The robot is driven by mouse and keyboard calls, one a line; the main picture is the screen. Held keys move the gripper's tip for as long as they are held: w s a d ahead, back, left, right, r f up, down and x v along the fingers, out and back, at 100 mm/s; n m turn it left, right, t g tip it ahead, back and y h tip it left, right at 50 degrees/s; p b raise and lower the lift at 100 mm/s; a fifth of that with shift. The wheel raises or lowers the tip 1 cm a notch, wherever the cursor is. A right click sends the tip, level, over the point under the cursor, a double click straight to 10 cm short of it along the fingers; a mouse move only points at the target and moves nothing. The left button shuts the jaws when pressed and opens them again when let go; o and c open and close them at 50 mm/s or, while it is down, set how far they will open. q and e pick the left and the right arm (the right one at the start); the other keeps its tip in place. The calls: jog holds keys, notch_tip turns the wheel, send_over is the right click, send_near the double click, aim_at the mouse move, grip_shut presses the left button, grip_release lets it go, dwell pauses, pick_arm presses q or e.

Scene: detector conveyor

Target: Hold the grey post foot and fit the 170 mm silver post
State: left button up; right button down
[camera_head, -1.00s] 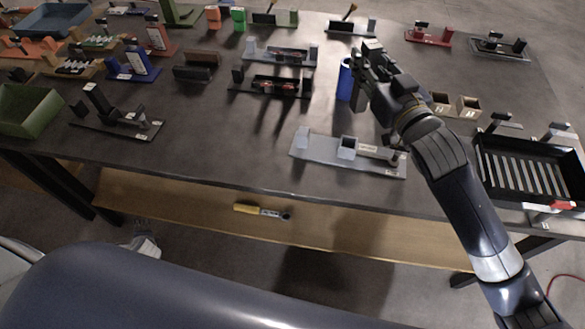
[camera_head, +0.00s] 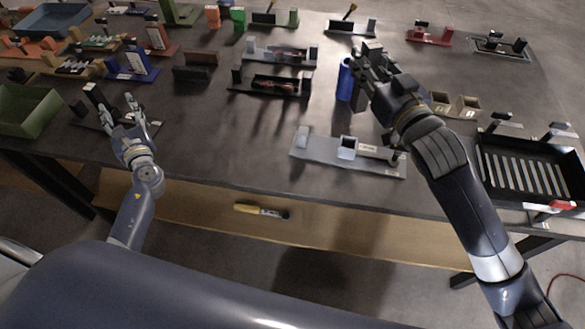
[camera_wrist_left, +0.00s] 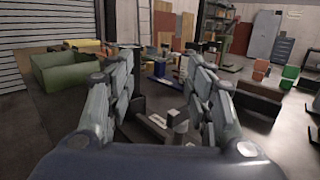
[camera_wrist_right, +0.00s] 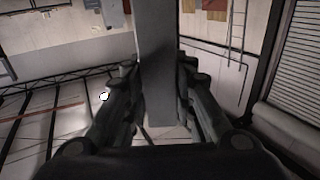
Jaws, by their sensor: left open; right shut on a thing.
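My right gripper (camera_head: 370,62) is shut on a long grey post, held above the middle-right of the table. In the right wrist view the post (camera_wrist_right: 158,65) stands between the fingers. I cannot tell its length. My left gripper (camera_head: 122,112) is open and empty, over the dark base plate (camera_head: 88,124) at the table's left. In the left wrist view a small grey upright block (camera_wrist_left: 178,121) shows between and beyond its open fingers (camera_wrist_left: 160,85). A silver base plate (camera_head: 322,157) with several grey blocks lies near the front edge. I cannot tell which piece is the post foot.
A blue cylinder (camera_head: 345,80) stands beside my right gripper. A black ribbed tray (camera_head: 486,178) is at the right and a green bin (camera_head: 25,112) at the left. Several fixtures line the back. The front middle of the table (camera_head: 225,140) is clear.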

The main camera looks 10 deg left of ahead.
aim_at(302, 139)
pick_arm(q)
jog(key=w+d+r+m+t+h, duration=0.2)
jog(key=w+d+m+t, duration=0.1)
jog(key=d, duration=0.7)
jog(key=d+f+m+h, duration=0.1)
jog(key=d+f+h, duration=0.1)
jog(key=d, duration=0.4)
jog(key=d+f+m+t+h, duration=0.1)
jog(key=d+f+h, duration=0.1)
jog(key=d, duration=0.5)
jog(key=d+f+m+h, duration=0.1)
jog(key=d+f+h, duration=0.1)
jog(key=d, duration=0.4)
jog(key=shift+w+d+f+m+t+h, duration=0.15)
jog(key=shift+f+m+t+h, duration=0.25)
jog(key=shift+f, duration=0.35)
jog(key=s+d+f+m+h, duration=0.1)
jog(key=d, duration=0.4)
jog(key=s+d+f+h, duration=0.1)
jog(key=s+d+h, duration=0.1)
jog(key=d, duration=0.4)
jog(key=s+d+m+h, duration=0.1)
jog(key=d+h, duration=0.1)
jog(key=d, duration=0.3)
jog(key=shift+s+d+f+m, duration=0.25)
jog(key=shift+d+f+m, duration=0.05)
jog(key=shift+d+f, duration=0.1)
jog(key=shift+w+d, duration=0.15)
jog(key=w, duration=1.1)
jog(key=shift+w, duration=0.3)
